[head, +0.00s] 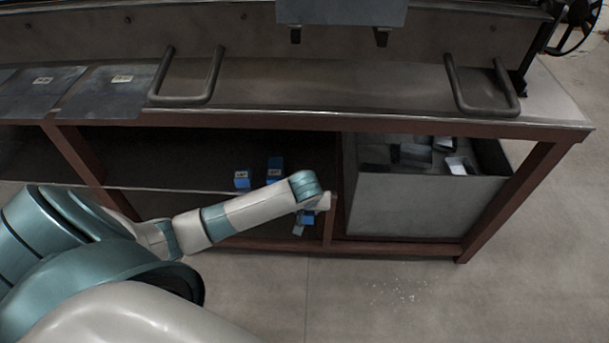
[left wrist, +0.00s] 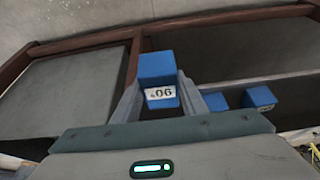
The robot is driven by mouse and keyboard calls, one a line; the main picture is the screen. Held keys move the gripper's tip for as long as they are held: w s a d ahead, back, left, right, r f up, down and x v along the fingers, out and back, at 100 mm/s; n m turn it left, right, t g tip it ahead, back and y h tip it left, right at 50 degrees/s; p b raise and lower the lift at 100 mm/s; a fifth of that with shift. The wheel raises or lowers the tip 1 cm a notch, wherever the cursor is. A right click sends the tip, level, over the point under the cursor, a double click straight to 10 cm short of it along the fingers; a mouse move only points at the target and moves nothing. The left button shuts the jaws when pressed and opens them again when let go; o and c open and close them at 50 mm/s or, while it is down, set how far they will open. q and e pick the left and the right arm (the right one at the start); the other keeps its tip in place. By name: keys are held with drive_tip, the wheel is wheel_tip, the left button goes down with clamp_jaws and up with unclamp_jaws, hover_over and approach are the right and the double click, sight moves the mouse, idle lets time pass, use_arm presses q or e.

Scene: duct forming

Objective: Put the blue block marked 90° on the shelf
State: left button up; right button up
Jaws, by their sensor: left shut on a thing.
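My left gripper (head: 311,212) is in front of the workbench, by the post right of the open shelf. It is shut on a blue block (head: 308,219), which is mostly hidden behind my wrist in the head view. In the left wrist view the block (left wrist: 157,66) sits between the two fingers (left wrist: 160,100), and its white label reads 90°, upside down. The shelf (head: 165,176) is under the bench top, left of the gripper. My right gripper is not in view.
Two other blue blocks, (head: 242,179) and (head: 275,168), stand on the shelf near its right end; the shelf left of them looks clear. A grey bin (head: 420,205) with scrap pieces is right of the post. Metal sheets (head: 100,92) and handles (head: 187,98) are on the bench top.

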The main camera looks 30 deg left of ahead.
use_arm(q)
drive_tip(key=w+a, duration=0.1)
drive_tip(key=w, duration=0.1)
drive_tip(key=w+a, duration=0.2)
drive_tip(key=w, duration=0.1)
drive_tip(key=w+a, duration=0.1)
drive_tip(key=w, duration=0.1)
drive_tip(key=shift+w+a, duration=0.4)
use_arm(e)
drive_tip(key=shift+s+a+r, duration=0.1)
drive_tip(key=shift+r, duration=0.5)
use_arm(q)
drive_tip(key=shift+w+a+r, duration=0.1)
drive_tip(key=shift+w+a, duration=0.15)
drive_tip(key=shift+w, duration=0.1)
drive_tip(key=w+a, duration=0.1)
drive_tip(key=w, duration=0.2)
drive_tip(key=shift+a+b, duration=0.4)
drive_tip(key=shift+s+d+f, duration=0.1)
drive_tip(key=shift+s+f, duration=0.1)
drive_tip(key=shift+f, duration=0.6)
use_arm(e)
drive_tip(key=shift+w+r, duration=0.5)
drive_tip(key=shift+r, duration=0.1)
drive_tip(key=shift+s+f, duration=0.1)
